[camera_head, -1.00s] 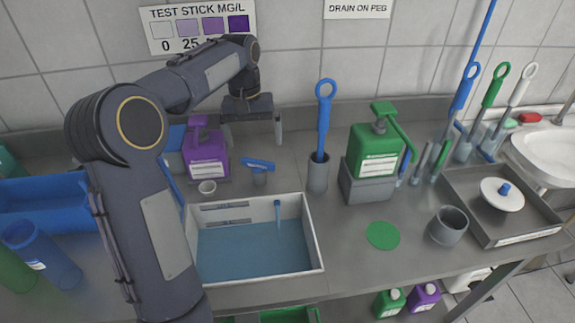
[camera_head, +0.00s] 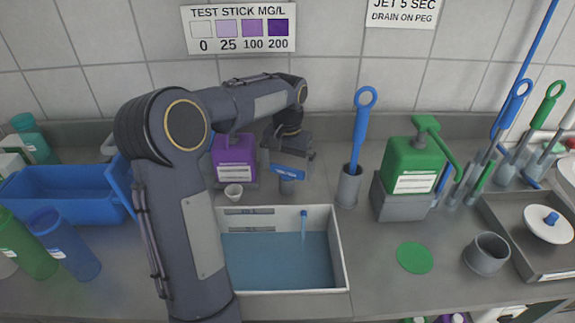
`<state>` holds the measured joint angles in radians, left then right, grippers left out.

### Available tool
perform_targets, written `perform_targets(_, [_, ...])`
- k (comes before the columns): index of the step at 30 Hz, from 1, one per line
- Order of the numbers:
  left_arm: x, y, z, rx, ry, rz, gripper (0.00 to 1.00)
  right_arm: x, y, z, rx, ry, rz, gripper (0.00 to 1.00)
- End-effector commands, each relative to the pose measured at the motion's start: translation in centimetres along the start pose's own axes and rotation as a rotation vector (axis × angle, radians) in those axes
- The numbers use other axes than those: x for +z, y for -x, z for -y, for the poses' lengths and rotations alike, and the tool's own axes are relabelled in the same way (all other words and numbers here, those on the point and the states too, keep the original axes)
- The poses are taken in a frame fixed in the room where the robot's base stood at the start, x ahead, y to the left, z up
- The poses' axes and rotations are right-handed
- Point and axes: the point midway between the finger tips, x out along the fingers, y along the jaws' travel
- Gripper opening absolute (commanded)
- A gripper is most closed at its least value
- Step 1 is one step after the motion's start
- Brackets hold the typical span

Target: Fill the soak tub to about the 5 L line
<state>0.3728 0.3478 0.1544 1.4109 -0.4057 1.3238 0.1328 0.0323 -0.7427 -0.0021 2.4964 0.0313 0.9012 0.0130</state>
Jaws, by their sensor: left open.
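The soak tub (camera_head: 338,250) is a white-walled rectangular tub on the counter, right of my left arm. Blue water or a blue floor fills its bottom; I cannot tell the depth. Grey strips show on its back wall, but no 5 L mark is readable. Behind the tub, a blue lever (camera_head: 286,173) sits on a short grey post. My left gripper (camera_head: 290,160) is open, fingers down, just above or beside the lever; I cannot tell if it touches. My right gripper is out of view.
A grey holder (camera_head: 348,190) with a blue-handled tool and a green pump bottle (camera_head: 410,165) stand right. A blue bin (camera_head: 62,196) is at left.

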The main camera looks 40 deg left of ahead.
Motion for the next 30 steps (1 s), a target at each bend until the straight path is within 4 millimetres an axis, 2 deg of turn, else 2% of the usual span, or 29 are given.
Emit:
perform_targets(6, [0.0,0.0,0.0,0.0,0.0,0.0,0.99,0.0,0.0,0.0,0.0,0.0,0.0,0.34])
perform_targets(14, [0.0,0.0,0.0,0.0,0.001,0.0,0.65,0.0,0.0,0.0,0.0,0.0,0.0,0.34])
perform_targets(19, [0.0,0.2,0.0,0.0,0.064,0.0,0.64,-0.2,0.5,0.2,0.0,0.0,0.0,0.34])
perform_targets(27, [0.0,0.2,0.0,-0.001,0.384,0.0,0.65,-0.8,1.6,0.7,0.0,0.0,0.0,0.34])
perform_targets(30, [-0.1,0.1,0.0,0.0,0.436,-0.002,0.65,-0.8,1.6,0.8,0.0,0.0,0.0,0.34])
